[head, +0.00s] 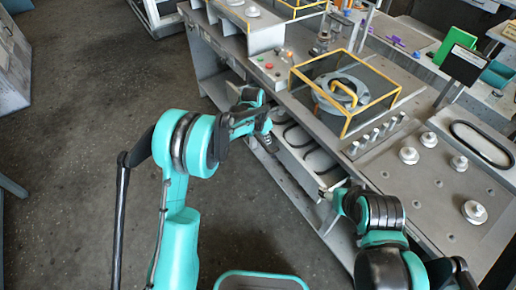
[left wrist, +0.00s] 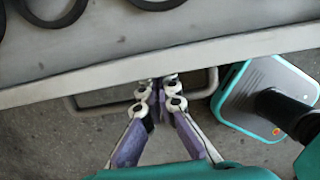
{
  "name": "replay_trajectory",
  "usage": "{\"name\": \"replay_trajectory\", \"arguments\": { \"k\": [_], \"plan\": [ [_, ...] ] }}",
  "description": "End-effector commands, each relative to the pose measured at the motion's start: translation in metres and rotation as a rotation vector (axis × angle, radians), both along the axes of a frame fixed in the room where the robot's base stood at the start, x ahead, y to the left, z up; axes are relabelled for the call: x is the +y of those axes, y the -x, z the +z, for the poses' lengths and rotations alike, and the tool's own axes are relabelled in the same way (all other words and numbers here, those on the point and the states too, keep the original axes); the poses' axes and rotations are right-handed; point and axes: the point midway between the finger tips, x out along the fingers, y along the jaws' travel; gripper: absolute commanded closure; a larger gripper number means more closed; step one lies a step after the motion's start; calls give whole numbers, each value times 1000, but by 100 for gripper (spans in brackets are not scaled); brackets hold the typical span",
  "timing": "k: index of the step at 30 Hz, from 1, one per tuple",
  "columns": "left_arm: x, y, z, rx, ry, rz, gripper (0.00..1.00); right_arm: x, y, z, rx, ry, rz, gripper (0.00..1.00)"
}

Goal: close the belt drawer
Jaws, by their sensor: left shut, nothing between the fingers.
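The belt drawer (head: 296,153) stands open below the workbench top, with black belts lying in it in the head view. In the left wrist view its front edge (left wrist: 205,55) crosses the picture, and a grey bar handle (left wrist: 90,106) sticks out from it. My left gripper (head: 264,126) is at the drawer front; its fingertips (left wrist: 160,86) are shut and empty, overlapping the handle in the left wrist view. I cannot tell whether they touch it. My right gripper (head: 329,193) is near the drawer's near end; whether it is open is unclear.
A yellow-framed guard (head: 345,90) stands on the workbench above the drawer. A control box (head: 270,67) with buttons is left of it. Metal knobs and a loop of belt (head: 482,143) lie on the bench at the right. The floor (head: 75,150) at the left is clear.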

Motion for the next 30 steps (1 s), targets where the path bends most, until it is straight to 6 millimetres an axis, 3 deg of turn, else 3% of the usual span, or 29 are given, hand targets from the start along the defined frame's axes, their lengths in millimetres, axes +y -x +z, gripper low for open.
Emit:
{"name": "replay_trajectory", "arguments": {
  "k": [6, 12, 19, 30],
  "plan": [
    [-41, -32, 1, -1, 0, -2, 100, 0, 0, 5, 0, 0, 0, 43],
    [-65, -51, 0, -1, 1, -1, 100, 0, 0, 8, 0, 0, 0, 43],
    [-78, -61, 0, 0, 1, 1, 100, 0, 0, 9, 0, 0, 0, 43],
    [-82, -64, 1, -4, 4, 0, 100, 0, 0, 10, 0, 0, 0, 43]
  ]
}}
